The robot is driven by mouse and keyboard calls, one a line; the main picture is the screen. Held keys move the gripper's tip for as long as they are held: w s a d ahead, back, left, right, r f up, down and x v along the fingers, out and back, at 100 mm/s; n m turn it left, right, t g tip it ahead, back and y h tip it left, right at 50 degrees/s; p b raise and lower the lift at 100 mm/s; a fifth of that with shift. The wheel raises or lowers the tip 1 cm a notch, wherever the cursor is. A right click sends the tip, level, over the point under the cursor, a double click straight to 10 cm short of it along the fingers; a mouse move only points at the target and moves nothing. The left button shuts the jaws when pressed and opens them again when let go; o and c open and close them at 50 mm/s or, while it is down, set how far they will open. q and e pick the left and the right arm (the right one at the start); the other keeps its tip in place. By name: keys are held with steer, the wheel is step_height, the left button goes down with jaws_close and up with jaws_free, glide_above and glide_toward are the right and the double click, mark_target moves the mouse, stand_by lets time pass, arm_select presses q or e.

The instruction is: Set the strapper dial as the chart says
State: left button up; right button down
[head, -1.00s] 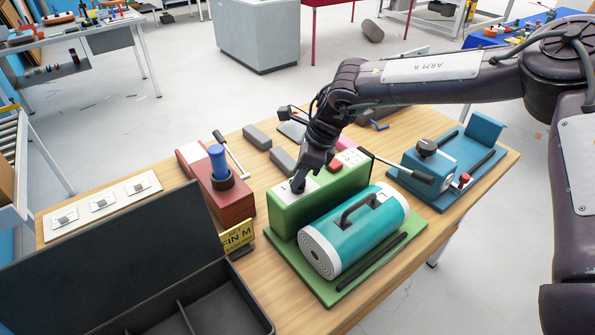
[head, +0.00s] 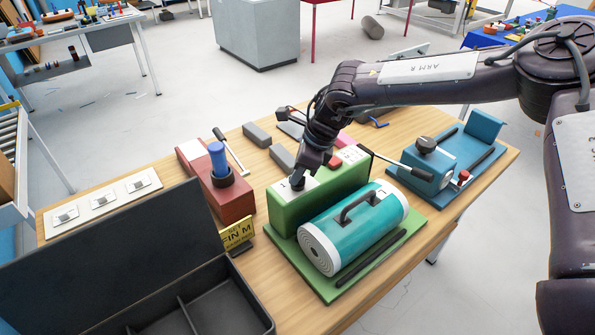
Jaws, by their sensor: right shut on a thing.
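The green machine (head: 322,203) stands on a green base with a teal roll (head: 352,232) in front of it. A white dial plate (head: 284,188) with dark marks is on its top left. My right gripper (head: 298,184) points down over this plate and is shut on the dial knob, which its fingers mostly hide. The dial's setting cannot be read. A white card (head: 351,154) with red marks sits at the machine's right end, beside a red button (head: 334,163). My left gripper is not in view.
A red machine (head: 222,200) with a blue cylinder stands to the left, and a blue machine (head: 432,170) to the right. A white panel with several switches (head: 102,203) lies far left. An open black case (head: 215,308) fills the front left. Grey blocks (head: 257,134) lie behind.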

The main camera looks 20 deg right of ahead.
steer(key=shift+r, duration=0.1)
steer(key=m, duration=0.2)
steer(key=m+t+h, duration=0.1)
steer(key=m, duration=0.2)
steer(key=shift+t+p, duration=0.3)
steer(key=m+h, duration=0.1)
steer(key=m, duration=0.2)
steer(key=shift+m+t, duration=0.3)
steer(key=shift+t, duration=0.1)
steer(key=m+h, duration=0.1)
steer(key=m, duration=0.1)
steer(key=shift+m, duration=0.4)
steer(key=m+h+p, duration=0.1)
steer(key=m, duration=0.2)
steer(key=shift+r+h, duration=0.1)
steer(key=shift+h, duration=0.3)
steer(key=shift+w+m+h+p, duration=0.1)
steer(key=shift+m+h+p, duration=0.5)
steer(key=shift+m, duration=1)
steer(key=c, duration=1.5)
jaws_free()
